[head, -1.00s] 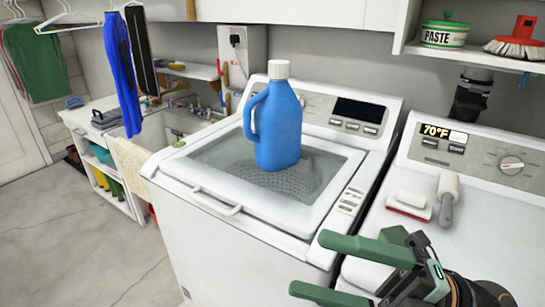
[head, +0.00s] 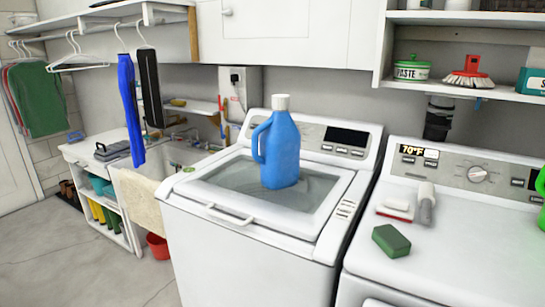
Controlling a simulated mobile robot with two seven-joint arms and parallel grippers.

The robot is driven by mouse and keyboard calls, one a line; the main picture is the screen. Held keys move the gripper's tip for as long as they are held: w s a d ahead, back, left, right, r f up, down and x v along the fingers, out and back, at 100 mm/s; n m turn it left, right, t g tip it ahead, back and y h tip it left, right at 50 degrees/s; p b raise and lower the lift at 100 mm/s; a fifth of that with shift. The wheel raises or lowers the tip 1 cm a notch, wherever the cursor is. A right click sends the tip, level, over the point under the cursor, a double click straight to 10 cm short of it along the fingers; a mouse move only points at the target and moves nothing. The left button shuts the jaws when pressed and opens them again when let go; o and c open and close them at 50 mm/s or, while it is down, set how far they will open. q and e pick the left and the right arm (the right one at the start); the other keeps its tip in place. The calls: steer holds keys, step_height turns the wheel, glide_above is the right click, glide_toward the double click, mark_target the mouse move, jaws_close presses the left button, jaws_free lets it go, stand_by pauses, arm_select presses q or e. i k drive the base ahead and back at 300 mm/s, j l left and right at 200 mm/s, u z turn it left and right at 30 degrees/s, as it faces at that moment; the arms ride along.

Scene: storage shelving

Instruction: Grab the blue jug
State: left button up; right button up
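The blue jug (head: 281,150) with a white cap stands upright on the glass lid of the washing machine (head: 318,244), near the middle of the head view. Its handle faces left. Neither of my grippers shows in the head view, and nothing touches the jug.
A second white machine (head: 468,252) stands at the right, with a green sponge (head: 391,240), a brush (head: 396,209) and a grey-white roller-like item (head: 427,203) on top. A shelf (head: 470,92) hangs above it. A sink counter and hanging clothes are at the left. Open floor (head: 60,260) lies front left.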

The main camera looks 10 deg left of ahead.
mark_target(278, 159)
steer(key=i+j, duration=0.2)
steer(key=j, duration=0.25)
steer(key=i+j+u, duration=0.15)
steer(key=j, duration=0.3)
steer(key=i+j, duration=0.3)
steer(key=i+j+u, duration=0.1)
steer(key=j, duration=0.45)
steer(key=i, duration=0.1)
